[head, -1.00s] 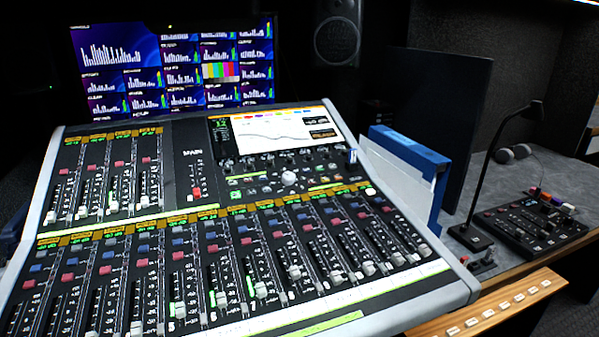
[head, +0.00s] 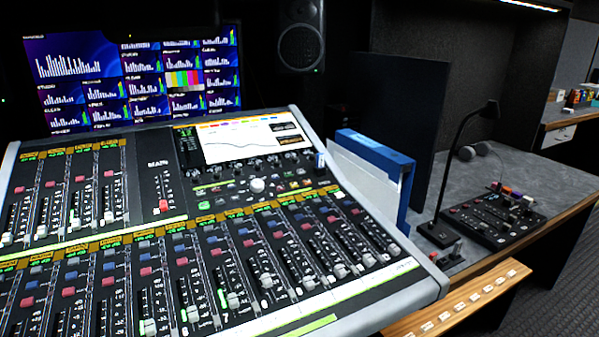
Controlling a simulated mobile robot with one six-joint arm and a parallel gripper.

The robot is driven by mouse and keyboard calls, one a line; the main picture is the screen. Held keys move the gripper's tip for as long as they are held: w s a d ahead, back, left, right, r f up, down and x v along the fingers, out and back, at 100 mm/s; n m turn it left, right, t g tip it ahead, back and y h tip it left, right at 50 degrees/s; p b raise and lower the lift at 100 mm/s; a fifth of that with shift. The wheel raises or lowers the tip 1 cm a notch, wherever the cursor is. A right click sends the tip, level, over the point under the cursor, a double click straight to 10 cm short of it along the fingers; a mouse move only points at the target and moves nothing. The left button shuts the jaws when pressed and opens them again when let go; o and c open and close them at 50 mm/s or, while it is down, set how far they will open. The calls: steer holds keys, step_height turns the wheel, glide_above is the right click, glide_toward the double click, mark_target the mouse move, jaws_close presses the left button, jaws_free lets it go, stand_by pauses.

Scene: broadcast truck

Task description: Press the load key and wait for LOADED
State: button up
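The task names a load key; several small keys and knobs show on the mixing console (head: 300,284), but I cannot tell which, if any, is the load key. The console screen (head: 245,139) shows a curve and coloured tabs, and I cannot read LOADED on it. A small control panel (head: 497,218) with coloured buttons lies on the desk at the right; its labels are too small to read. My gripper is not in view.
A blue-and-white binder (head: 378,170) stands behind the console's right side. A desk lamp (head: 440,232) and headphones (head: 474,151) are on the grey desk (head: 420,215). A wooden ledge with white keys (head: 462,306) runs along the front. Dark floor shows at the lower right.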

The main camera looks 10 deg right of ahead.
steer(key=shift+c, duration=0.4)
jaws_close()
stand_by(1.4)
